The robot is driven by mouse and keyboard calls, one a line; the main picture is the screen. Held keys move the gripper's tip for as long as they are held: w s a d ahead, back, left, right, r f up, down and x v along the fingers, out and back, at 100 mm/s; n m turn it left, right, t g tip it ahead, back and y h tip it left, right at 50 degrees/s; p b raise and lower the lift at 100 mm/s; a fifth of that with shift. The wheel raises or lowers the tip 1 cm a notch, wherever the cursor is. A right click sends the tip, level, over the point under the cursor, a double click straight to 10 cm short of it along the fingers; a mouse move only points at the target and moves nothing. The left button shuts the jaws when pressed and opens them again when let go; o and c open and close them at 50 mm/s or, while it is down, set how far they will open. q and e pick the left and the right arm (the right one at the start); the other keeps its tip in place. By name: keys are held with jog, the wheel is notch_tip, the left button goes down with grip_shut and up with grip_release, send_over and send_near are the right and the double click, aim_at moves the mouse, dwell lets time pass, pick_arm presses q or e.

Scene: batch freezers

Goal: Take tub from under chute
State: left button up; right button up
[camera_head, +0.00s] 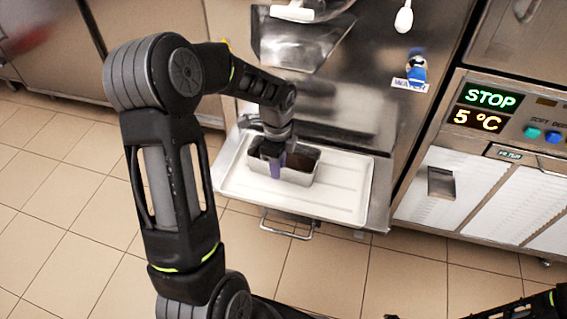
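The tub (301,174) is a small rectangular metal container with a dark inside. It stands on a white tray (335,199) below the metal chute (300,45) of the freezer. My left gripper (275,160) is at the tub's near left part, pointing down. A purple piece at the gripper's tip overlaps the tub's near wall.
A steel freezer front (375,70) rises behind the tray, with a white-tipped handle (404,18) and a blue tap (417,66). To the right is a control panel (515,118) reading STOP and 5 °C. A wire handle (287,228) hangs below the tray. Tiled floor lies in front.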

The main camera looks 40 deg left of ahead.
pick_arm(q)
notch_tip(320, 180, down, 2)
jog(key=shift+f, duration=0.1)
jog(key=shift+c, duration=0.5)
grip_shut()
dwell(1.3)
